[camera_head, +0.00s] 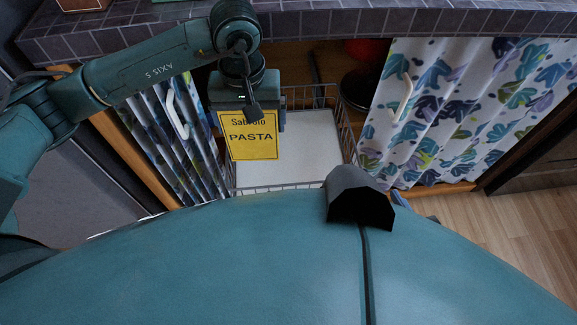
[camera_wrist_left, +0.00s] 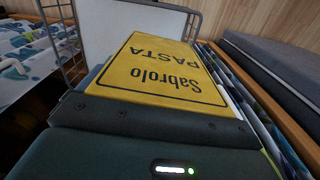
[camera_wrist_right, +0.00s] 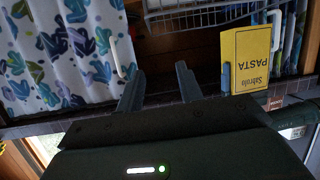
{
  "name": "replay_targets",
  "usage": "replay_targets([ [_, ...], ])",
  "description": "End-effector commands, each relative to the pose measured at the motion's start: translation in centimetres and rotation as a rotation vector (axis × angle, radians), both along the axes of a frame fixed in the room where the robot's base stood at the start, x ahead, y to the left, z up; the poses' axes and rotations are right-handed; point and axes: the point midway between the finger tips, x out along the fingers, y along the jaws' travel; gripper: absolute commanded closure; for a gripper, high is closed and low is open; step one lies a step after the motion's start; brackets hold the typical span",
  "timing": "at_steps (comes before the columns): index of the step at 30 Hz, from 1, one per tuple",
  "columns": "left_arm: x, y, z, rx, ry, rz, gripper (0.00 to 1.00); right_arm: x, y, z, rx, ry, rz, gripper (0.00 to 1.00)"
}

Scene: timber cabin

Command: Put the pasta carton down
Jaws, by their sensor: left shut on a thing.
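The yellow pasta carton (camera_head: 254,139) hangs upright from my left gripper (camera_head: 247,108), which is shut on its upper part. In the head view the carton is over the left side of a pulled-out wire basket (camera_head: 292,176) with a white bottom. I cannot tell whether its lower end touches that bottom. The carton (camera_wrist_left: 165,75) fills the middle of the left wrist view, label visible. It also shows at the right of the right wrist view (camera_wrist_right: 246,58). My right gripper (camera_wrist_right: 158,88) is open and empty, apart from the carton.
Leaf-patterned curtains (camera_head: 470,105) with pale handles hang on both sides of the basket. A dark tiled counter edge (camera_head: 330,22) runs above. A dark round pan (camera_head: 360,88) and a red object (camera_head: 368,49) are behind the basket. The basket's right part is clear.

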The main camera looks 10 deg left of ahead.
Motion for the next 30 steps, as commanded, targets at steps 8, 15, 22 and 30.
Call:
replay_targets([
  [8,0.1,-1.0,-4.8,-0.008,0.014,0.070,0.41,0.0,0.1,-1.7,-0.017,-0.054,0.014,0.64],
  [15,0.1,-1.0,-9.0,-0.009,0.016,0.074,0.41,0.3,0.2,-1.5,-0.015,-0.113,0.016,0.64],
  [22,0.1,-1.1,-10.9,-0.009,0.014,0.072,0.41,0.5,0.3,-1.4,-0.015,-0.143,0.018,0.64],
  [30,0.1,-1.0,-14.1,-0.009,0.013,0.072,0.41,0.6,0.5,-1.5,-0.011,-0.190,0.022,0.64],
])
